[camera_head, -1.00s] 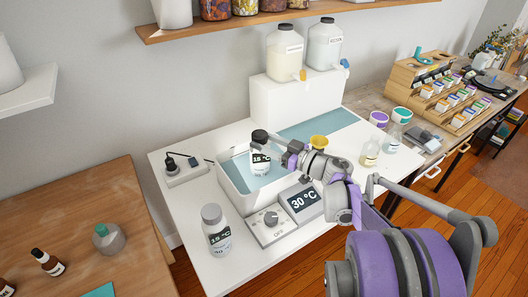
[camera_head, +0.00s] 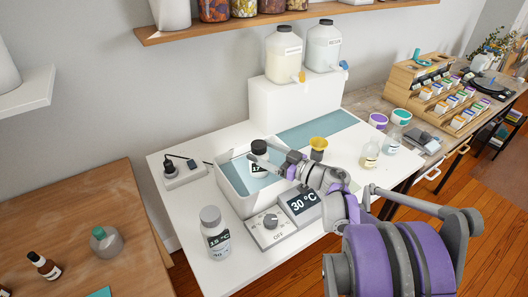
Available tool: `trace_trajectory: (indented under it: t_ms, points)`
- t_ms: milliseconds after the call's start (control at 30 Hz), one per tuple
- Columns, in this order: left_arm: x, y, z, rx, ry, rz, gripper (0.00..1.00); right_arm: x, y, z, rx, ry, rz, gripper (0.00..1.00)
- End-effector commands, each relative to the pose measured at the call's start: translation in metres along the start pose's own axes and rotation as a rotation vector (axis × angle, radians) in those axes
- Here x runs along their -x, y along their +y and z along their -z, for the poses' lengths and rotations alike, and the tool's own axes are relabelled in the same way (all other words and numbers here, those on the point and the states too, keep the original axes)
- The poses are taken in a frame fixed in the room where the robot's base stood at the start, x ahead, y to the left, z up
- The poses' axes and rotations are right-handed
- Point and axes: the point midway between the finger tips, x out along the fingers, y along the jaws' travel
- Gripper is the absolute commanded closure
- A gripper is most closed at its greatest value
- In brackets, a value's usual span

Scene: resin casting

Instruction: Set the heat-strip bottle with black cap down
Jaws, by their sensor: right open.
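The heat-strip bottle with the black cap (camera_head: 259,146) stands about upright in the white water bath (camera_head: 234,192), its lower part hidden by the bath's front wall and my gripper. Its label shows only in part. My right gripper (camera_head: 262,156) is open, with its fingers at the bottle just below the cap; I cannot tell whether they still touch it. My left gripper is not in view.
A yellow cup (camera_head: 318,144) is right of the bath. A small device (camera_head: 182,172) stands at left.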

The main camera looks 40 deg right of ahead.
Motion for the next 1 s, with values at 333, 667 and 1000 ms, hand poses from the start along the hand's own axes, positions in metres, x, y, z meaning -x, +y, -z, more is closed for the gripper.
trace_trajectory:
  t_ms: [333, 667, 1000]
  points:
    - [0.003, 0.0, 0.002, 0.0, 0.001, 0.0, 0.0, 0.042, 0.001, 0.004, 0.001, 0.0, -0.005, 0.14]
    - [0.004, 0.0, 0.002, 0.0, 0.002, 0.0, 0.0, 0.105, 0.001, 0.003, 0.001, 0.0, -0.003, 0.14]
    - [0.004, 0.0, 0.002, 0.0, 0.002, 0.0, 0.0, 0.121, 0.0, 0.003, 0.0, 0.0, 0.0, 0.14]
